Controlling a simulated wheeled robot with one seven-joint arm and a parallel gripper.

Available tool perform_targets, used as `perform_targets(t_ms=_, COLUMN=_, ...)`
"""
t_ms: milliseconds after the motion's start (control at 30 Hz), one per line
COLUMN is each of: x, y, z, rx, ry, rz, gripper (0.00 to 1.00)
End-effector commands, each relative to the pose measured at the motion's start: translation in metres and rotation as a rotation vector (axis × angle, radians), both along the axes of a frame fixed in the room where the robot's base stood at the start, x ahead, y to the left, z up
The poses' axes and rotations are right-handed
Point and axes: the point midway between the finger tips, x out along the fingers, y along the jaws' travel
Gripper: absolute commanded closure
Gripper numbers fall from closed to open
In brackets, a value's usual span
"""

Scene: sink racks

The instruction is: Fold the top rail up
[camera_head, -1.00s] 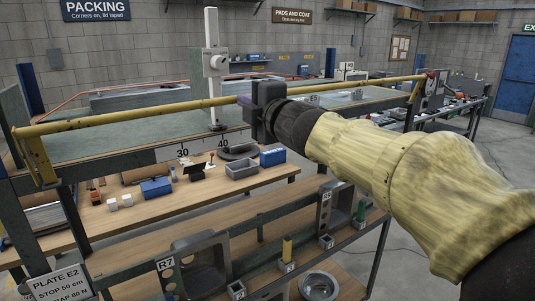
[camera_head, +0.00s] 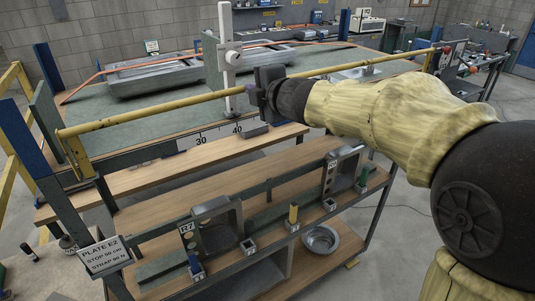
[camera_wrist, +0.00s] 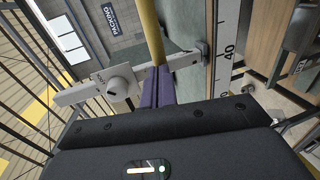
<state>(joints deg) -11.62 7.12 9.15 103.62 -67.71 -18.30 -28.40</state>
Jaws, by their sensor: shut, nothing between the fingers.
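The top rail is a long yellow bar (camera_head: 160,112) running along the front of the green-topped bench, with a yellow bracket (camera_head: 77,158) at its left end. Its right end meets a bracket near a red knob (camera_head: 446,49). My gripper (camera_head: 249,90) is at the rail's middle, just right of the white post. In the wrist view its purple fingers (camera_wrist: 158,86) are together, in line with the yellow rail (camera_wrist: 151,32). The fingers appear to be against or very close to the rail; I cannot tell whether they touch.
A white post with a round knob (camera_head: 232,57) stands behind the rail, close to my gripper. A number scale (camera_head: 215,138) runs along the bench's front edge. Below are a plate sign (camera_head: 104,254), a rack panel marked R7 (camera_head: 212,228) and a round metal bowl (camera_head: 320,239).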

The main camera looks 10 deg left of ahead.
Motion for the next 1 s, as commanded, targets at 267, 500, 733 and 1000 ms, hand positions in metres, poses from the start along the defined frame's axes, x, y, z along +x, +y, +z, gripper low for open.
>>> perform_targets(t_ms=267, x=0.001, y=0.001, z=0.0, rx=-0.005, ry=0.006, rz=0.0, gripper=1.0)
perform_targets(t_ms=500, x=0.001, y=0.001, z=0.0, rx=-0.006, ry=0.006, rz=0.0, gripper=1.0)
perform_targets(t_ms=733, x=-0.005, y=-0.004, z=0.004, rx=-0.005, ry=0.004, rz=0.001, gripper=1.0)
perform_targets(t_ms=1000, x=-0.029, y=-0.038, z=0.012, rx=-0.005, ry=0.001, rz=-0.012, gripper=1.0)
